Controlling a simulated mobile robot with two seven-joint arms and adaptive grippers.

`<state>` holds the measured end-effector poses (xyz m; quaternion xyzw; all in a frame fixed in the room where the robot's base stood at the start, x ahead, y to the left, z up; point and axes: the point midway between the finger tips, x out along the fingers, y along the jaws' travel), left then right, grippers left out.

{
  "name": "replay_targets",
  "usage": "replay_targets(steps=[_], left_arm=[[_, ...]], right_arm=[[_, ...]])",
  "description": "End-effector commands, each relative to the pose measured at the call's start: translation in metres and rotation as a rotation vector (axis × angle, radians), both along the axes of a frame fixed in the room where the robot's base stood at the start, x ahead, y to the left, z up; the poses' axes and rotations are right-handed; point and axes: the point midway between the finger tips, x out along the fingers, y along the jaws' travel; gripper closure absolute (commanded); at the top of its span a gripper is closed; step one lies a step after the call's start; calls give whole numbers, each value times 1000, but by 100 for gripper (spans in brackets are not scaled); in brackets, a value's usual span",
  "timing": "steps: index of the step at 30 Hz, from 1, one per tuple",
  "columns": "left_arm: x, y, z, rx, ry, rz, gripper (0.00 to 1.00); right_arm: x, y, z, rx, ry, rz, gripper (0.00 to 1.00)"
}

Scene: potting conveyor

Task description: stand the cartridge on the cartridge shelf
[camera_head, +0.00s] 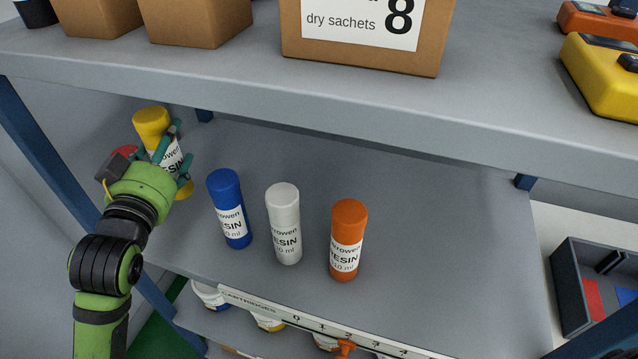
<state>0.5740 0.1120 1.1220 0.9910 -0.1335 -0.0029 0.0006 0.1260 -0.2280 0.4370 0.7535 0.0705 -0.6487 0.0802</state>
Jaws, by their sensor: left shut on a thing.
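The yellow cartridge (153,124) with a white label is held by my left gripper (168,160) at the left end of the cartridge shelf (285,150). The cartridge leans slightly, and the fingers hide part of it. I cannot tell whether its base touches the shelf. To its right, a blue cartridge (226,190), a white cartridge (284,205) and an orange cartridge (348,222) stand upright on the same shelf. My right gripper is not in view.
An upper shelf (240,85) with cardboard boxes (365,55) overhangs the back. Blue posts (45,135) stand at the left. A lower level holds several tubs (210,296). A dark bin (570,285) lies at the right. The shelf is bare right of the orange cartridge.

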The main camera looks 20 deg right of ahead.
Motion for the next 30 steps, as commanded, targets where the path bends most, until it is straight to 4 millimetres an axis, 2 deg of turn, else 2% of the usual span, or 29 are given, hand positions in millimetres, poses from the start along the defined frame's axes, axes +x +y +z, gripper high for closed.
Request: replay_targets(steps=[2, 7, 12, 17, 20, 24, 27, 30], left_arm=[[0, 0, 2, 0, -5, 0, 80], [0, 0, -1, 0, -4, 0, 80], [-1, 0, -31, 1, 3, 1, 80], [-1, 0, -55, 1, -1, 1, 80], [0, 0, -62, 0, -4, 1, 80], [-1, 0, -82, 0, 0, 1, 80], [-1, 0, -94, -1, -2, 1, 80], [-1, 0, -98, -1, -6, 0, 80]], right_arm=[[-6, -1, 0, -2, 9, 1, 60], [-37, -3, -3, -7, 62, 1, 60], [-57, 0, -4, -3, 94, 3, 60], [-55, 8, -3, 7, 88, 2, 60], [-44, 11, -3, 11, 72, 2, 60], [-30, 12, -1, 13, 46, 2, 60], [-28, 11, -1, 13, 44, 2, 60], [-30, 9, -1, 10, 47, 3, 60]])
